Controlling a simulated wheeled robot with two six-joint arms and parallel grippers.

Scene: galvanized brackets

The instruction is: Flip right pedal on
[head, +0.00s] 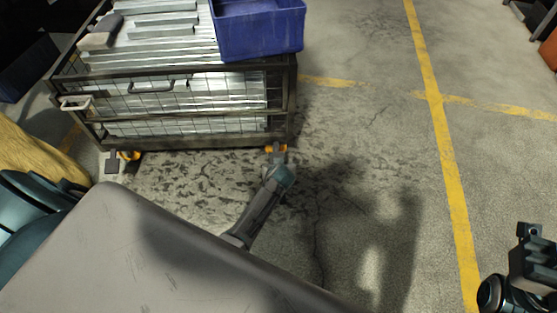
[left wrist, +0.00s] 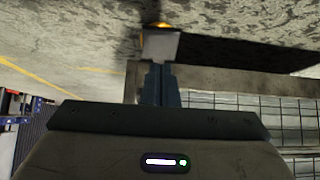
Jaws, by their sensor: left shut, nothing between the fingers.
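The right pedal (head: 277,148) is at the cart's front right wheel, with orange at its sides. In the left wrist view it is a pale grey plate (left wrist: 160,46) with orange (left wrist: 159,25) beyond it. My left gripper (left wrist: 160,70) is shut and empty, its tips right at the plate's edge; I cannot tell whether they touch. In the head view my left gripper (head: 277,165) is low, just in front of the pedal. The left pedal (head: 112,162) is at the cart's front left wheel. My right gripper (head: 528,232) is at the right edge, far from the cart; its jaw opening is unclear.
The mesh-sided cart (head: 180,143) holds metal brackets (head: 160,35). A blue crate (head: 262,30) sits on its top right. A yellow line (head: 438,120) runs down the open concrete floor at right. A tan object (head: 35,150) is at left.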

